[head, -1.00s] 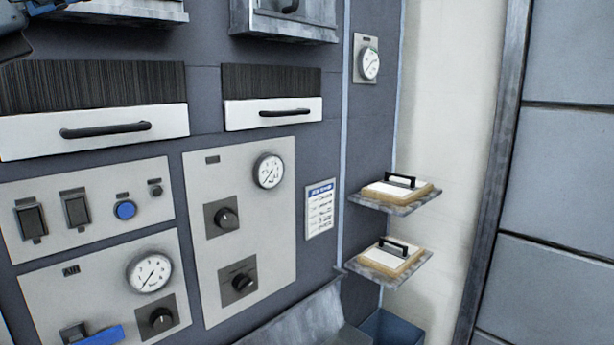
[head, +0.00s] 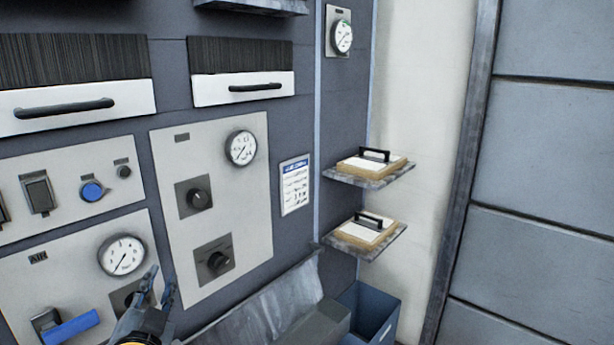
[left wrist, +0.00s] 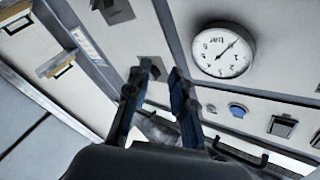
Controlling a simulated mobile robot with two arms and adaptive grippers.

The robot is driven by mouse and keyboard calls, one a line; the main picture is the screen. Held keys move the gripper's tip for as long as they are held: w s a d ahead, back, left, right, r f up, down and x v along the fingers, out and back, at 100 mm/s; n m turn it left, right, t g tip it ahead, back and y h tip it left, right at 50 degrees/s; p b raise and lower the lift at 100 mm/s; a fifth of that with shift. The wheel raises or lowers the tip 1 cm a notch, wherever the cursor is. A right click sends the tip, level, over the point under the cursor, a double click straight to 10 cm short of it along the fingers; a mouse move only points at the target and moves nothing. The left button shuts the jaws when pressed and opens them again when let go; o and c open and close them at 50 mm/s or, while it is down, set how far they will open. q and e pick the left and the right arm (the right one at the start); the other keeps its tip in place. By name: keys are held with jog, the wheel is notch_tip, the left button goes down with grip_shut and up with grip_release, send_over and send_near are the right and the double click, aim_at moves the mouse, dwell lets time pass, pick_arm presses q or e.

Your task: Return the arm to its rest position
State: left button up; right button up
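My left gripper (head: 161,274) is at the bottom left of the head view, in front of the panel and just below and right of the AIR gauge (head: 122,256). Its two fingers point up with a gap between them and nothing in it. In the left wrist view the gripper (left wrist: 160,72) also shows two separated fingers, with a dial gauge (left wrist: 222,50) to their right. No contact with the panel shows. The rest of the left arm is mostly out of the head view. My right gripper is not in view.
A blue lever (head: 72,327) and a dark knob (head: 198,198) sit on the panels near the gripper. A grey chute (head: 270,315) and a blue bin (head: 372,310) are at the bottom. Two small shelves (head: 370,172) (head: 366,240) with clipboards jut out at right.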

pick_arm(q)
jog(key=s+f+n+g, duration=0.1)
jog(key=s+f+g, duration=0.35)
jog(key=f, duration=0.45)
jog(key=s+f+n+g, duration=0.25)
jog(key=s+f, duration=0.35)
jog(key=f, duration=0.3)
jog(key=s+d+f+g+h, duration=0.2)
jog(key=s+d+f+g, duration=0.15)
jog(key=s+f, duration=0.45)
jog(key=s+d+f+g+h, duration=0.15)
jog(key=s+f+g, duration=0.3)
jog(key=s, duration=0.65)
notch_tip(320, 180, down, 28)
jog(key=g+b, duration=0.2)
jog(key=b, duration=0.1)
jog(key=s+a+f+b, duration=0.2)
jog(key=s+f, duration=1.6)
jog(key=f, duration=0.1)
jog(key=shift+f+g, duration=0.25)
jog(key=shift+g, duration=0.15)
